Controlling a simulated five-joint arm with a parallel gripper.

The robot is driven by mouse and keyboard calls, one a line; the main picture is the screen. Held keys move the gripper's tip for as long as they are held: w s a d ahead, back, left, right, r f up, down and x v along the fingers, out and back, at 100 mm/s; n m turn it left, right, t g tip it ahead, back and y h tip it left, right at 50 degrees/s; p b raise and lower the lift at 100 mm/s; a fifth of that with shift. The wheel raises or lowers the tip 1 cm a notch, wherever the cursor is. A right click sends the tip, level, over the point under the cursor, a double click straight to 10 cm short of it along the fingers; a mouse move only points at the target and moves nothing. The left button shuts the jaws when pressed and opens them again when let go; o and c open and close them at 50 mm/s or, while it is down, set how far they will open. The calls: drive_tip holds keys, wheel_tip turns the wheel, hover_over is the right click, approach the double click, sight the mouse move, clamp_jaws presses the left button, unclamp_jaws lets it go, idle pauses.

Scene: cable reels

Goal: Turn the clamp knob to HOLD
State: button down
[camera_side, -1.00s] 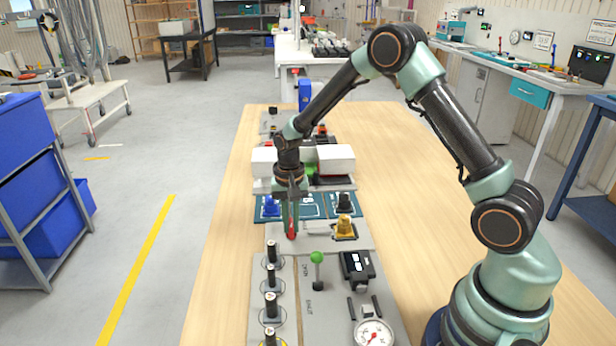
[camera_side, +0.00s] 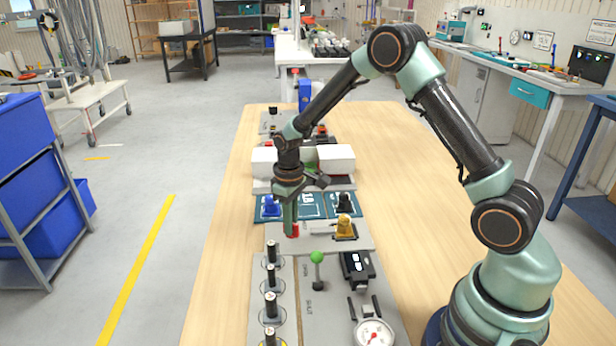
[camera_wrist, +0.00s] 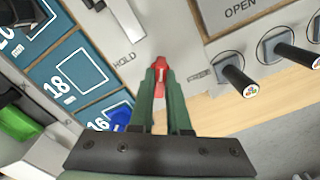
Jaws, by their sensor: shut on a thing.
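The clamp knob is red with a white mark and shows in the wrist view (camera_wrist: 159,76) and in the side view (camera_side: 295,230). My gripper (camera_wrist: 160,90) points down at it, with its green fingers closed on the knob's sides. In the side view my gripper (camera_side: 290,226) stands over the grey plate. The word HOLD (camera_wrist: 125,58) is printed left of the knob in the wrist view, and FREE (camera_wrist: 198,75) is to its right. The fingers hide part of the knob, and I cannot tell exactly where its mark points.
A blue piece (camera_side: 271,204) stands on the numbered blue mat behind. Several black-handled posts (camera_side: 270,278) and a green-topped lever (camera_side: 317,258) stand in front. White blocks (camera_side: 335,158) are farther back.

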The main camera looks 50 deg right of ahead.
drive_tip(key=shift+n, duration=0.4)
drive_tip(key=n, duration=0.6)
drive_tip(key=c, duration=0.9)
unclamp_jaws()
drive_tip(key=shift+r, duration=3.5)
